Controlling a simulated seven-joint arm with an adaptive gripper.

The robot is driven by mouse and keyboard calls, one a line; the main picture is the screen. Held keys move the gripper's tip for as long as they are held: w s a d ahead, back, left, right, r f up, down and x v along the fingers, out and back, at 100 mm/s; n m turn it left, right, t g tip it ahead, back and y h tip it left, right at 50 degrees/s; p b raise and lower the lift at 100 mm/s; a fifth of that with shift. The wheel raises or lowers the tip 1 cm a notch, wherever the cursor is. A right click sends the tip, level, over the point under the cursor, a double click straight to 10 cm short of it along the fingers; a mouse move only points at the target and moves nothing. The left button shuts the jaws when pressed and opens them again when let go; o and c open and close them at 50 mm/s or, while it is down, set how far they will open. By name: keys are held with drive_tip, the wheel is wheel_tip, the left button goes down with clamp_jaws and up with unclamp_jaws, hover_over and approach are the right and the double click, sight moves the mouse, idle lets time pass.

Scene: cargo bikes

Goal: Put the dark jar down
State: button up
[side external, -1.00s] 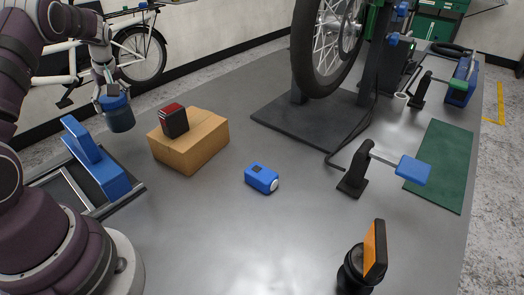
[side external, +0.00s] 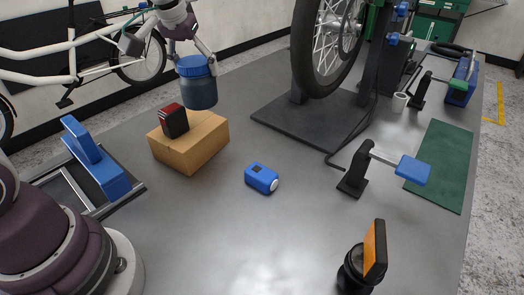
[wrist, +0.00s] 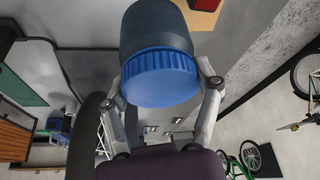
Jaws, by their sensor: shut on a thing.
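The dark jar (side external: 201,93) has a blue ribbed lid and hangs upright in my gripper (side external: 195,63), behind and right of the cardboard box. My gripper is shut on the jar, with its fingers on either side of the lid. The jar looks to be above the grey bench (side external: 225,215), but the gap is hard to judge. In the wrist view the jar (wrist: 155,32) points away from me with its lid nearest, between the two fingers.
A cardboard box (side external: 190,144) carries a dark red item (side external: 174,120). A blue device (side external: 261,178) lies on the bench. A wheel (side external: 307,60) stands over a black base plate (side external: 300,125). A blue clamp piece (side external: 95,160) is at left. Bench between box and base plate is clear.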

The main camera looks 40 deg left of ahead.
drive_tip(key=s+d+f+n+g+y, duration=0.1)
drive_tip(key=s+d+f+n+g, duration=0.15)
drive_tip(key=s+d+n, duration=0.7)
drive_tip(key=s+d+f+n+g+y, duration=0.2)
drive_tip(key=s+d+f+n, duration=0.35)
drive_tip(key=d, duration=0.65)
drive_tip(key=shift+n+g, duration=0.25)
drive_tip(key=shift+n, duration=0.25)
drive_tip(key=f, duration=0.2)
drive_tip(key=s+f, duration=0.1)
drive_tip(key=f, duration=0.3)
drive_tip(key=shift+s+d+f, duration=0.2)
drive_tip(key=shift+s+f, duration=0.1)
drive_tip(key=shift+f, duration=0.05)
drive_tip(key=o, duration=1.2)
drive_tip(key=shift+o, duration=0.2)
